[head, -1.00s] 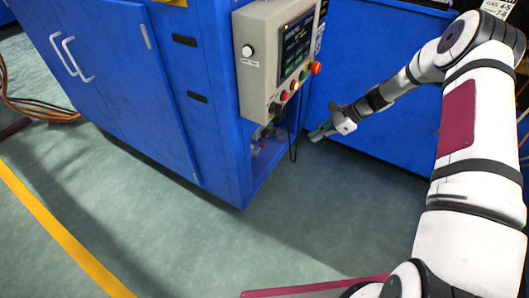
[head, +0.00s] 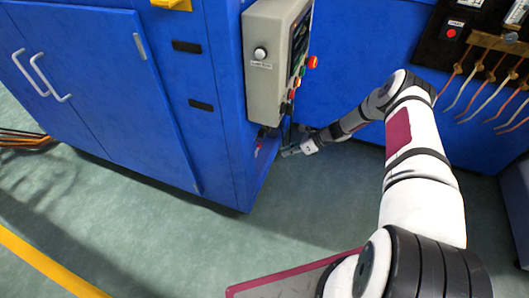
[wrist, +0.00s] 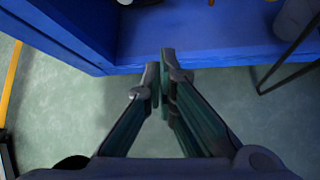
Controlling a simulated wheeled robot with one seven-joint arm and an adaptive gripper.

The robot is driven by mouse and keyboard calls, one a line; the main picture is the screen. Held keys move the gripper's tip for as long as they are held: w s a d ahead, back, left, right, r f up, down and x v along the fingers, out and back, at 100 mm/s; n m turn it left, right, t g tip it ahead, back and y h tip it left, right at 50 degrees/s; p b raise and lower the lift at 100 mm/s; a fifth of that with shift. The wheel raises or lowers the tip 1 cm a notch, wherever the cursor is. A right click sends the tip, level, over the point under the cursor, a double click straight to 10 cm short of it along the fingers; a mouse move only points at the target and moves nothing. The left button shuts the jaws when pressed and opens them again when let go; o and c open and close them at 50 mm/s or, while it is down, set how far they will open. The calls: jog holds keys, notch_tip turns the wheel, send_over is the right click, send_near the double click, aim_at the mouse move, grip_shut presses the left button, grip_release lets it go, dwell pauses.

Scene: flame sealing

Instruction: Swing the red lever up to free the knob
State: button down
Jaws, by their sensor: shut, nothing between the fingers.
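My gripper (head: 284,153) is low beside the right side of the blue cabinet, below the control box. In the wrist view my gripper (wrist: 160,75) has its fingertips together and holds nothing. I cannot make out the knob for certain. In the wrist view the fingertips are over the floor, near the blue cabinet's bottom edge, and no red lever shows there.
The grey control box (head: 268,70) with buttons juts from the blue cabinet (head: 150,120) above my gripper. A dark cable (wrist: 288,62) and a grey cylinder (wrist: 296,18) are at the wrist view's right. A torch rack (head: 480,70) stands at the back right.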

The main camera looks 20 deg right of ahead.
aim_at(257, 150)
jog(key=shift+a, duration=0.1)
jog(key=b+x, duration=0.4)
jog(key=x, duration=0.6)
jog(key=shift+w+a+r+b, duration=0.1)
jog(key=shift+w+r+b, duration=0.15)
jog(key=shift+r, duration=0.35)
jog(key=shift+w+a+r+b, duration=0.1)
jog(key=shift+w+r+b, duration=0.15)
jog(key=shift+r, duration=0.35)
jog(key=shift+w+a+r+b, duration=0.1)
jog(key=shift+w+r+b, duration=0.15)
jog(key=shift+r, duration=0.3)
jog(key=shift+r+p, duration=0.15)
jog(key=shift+p, duration=0.15)
